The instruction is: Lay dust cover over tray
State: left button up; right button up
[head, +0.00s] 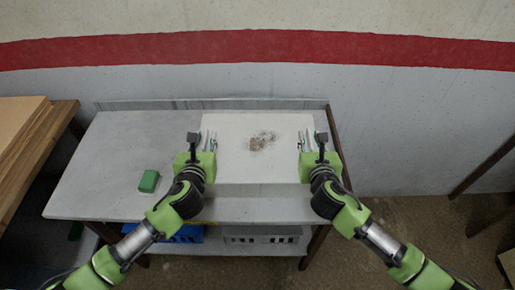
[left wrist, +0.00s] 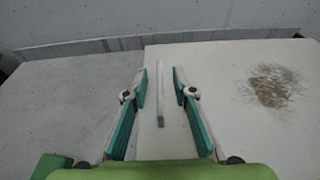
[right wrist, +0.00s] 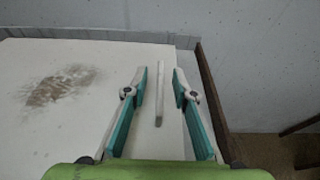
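A pale rectangular sheet (head: 240,165) with a brown speckled patch lies flat on the right part of the table, reaching near its front edge. I cannot tell whether it is the dust cover or the tray's surface; no separate tray shows. My left gripper (head: 209,142) is open over the sheet's left side. My right gripper (head: 305,142) is open over its right side. A slim pale bar lies between the left fingers in the left wrist view (left wrist: 160,95). A like bar lies between the right fingers in the right wrist view (right wrist: 160,95). No finger visibly touches either bar.
A green block (head: 149,181) sits at the front left of the grey table (head: 110,160). A low rim and a wall stand behind. A blue crate (head: 185,234) and a grey crate (head: 260,235) are below the table.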

pick_arm(q)
grip_shut()
pick_arm(e)
grip_shut()
pick_arm(q)
jog(key=shift+r, duration=0.1)
pick_arm(e)
jog(key=shift+r, duration=0.1)
